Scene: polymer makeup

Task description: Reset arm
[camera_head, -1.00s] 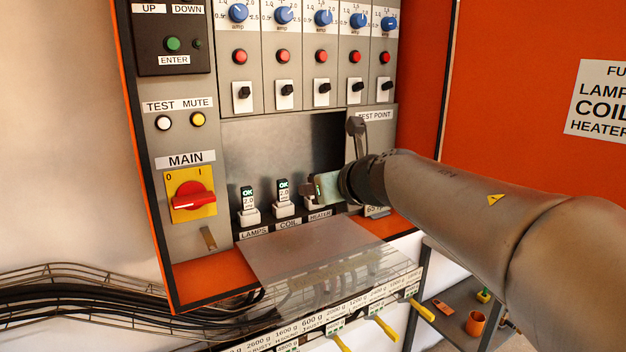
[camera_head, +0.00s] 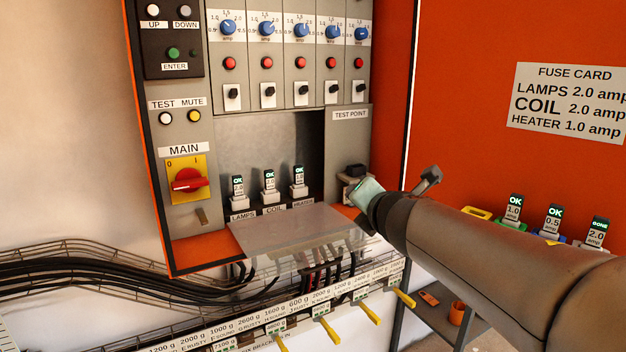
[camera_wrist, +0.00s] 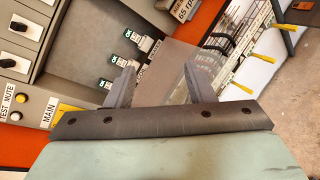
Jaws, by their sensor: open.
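My arm reaches in from the right in the head view. My gripper (camera_wrist: 160,82) shows in the wrist view with its two grey fingers apart and nothing between them. In the head view the gripper body (camera_head: 369,196) is beside the test point panel (camera_head: 349,135), right of the fuse row; its fingertips are hard to make out there. Three fuses marked LAMPS (camera_head: 237,190), COIL (camera_head: 269,187) and HEATER (camera_head: 298,183) stand upright in the recess, with lit tops. They also show beyond the fingers in the wrist view.
A clear cover (camera_head: 298,230) juts out below the fuses. The red MAIN switch (camera_head: 189,180) is at the left. Spare fuses (camera_head: 512,208) stand at the right near the fuse card (camera_head: 568,103). Yellow handles (camera_head: 405,298) stick out below. Cable trays (camera_head: 70,265) run at lower left.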

